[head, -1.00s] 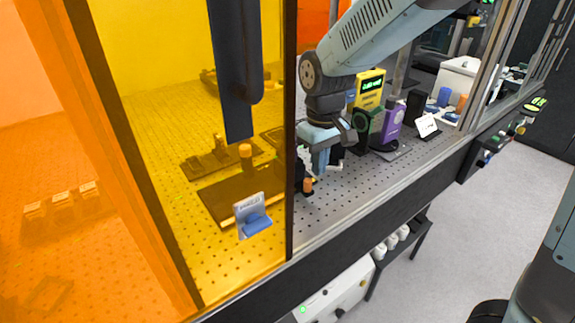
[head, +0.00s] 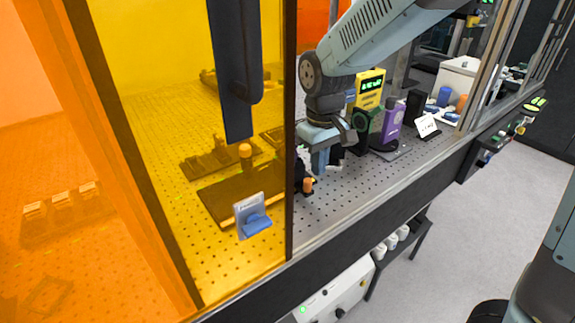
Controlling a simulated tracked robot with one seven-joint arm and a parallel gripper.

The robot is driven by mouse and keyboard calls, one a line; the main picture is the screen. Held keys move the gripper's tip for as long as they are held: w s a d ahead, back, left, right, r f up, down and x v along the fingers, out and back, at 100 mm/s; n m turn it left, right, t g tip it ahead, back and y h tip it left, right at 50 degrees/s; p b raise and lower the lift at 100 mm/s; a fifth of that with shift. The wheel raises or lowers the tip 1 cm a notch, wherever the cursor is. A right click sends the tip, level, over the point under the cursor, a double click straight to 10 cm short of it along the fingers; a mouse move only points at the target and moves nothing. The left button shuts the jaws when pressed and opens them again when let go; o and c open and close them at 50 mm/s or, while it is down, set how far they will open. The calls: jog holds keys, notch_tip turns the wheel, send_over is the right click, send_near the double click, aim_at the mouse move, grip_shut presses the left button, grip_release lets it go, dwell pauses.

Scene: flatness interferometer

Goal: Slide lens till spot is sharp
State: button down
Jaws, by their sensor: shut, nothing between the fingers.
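My gripper (head: 321,168) points down over the perforated metal bench, just right of the amber panel's edge. It is shut and holds nothing. A small dark mount with an orange knob (head: 308,184) stands close to its left, partly hidden by the panel's dark frame. I cannot tell whether the gripper touches it. I cannot make out the lens itself or a spot. A yellow box with a lit green display (head: 370,88) stands behind the gripper; its digits are too small to read.
A dark green unit (head: 367,122), a purple box (head: 392,120) and a small white card (head: 427,126) stand right of the gripper. Bare bench (head: 345,195) lies in front.

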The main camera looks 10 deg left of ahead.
jog(key=shift+f, duration=0.2)
jog(key=shift+f, duration=0.95)
jog(key=shift+s+a, duration=1.35)
jog(key=shift+s, duration=0.25)
jog(key=shift+s+a, duration=1.3)
jog(key=shift+s, duration=0.25)
jog(key=shift+s+a, duration=1.35)
jog(key=shift+s, duration=0.25)
dwell(1.6)
jog(key=shift+w, duration=0.1)
jog(key=shift+w+d, duration=0.35)
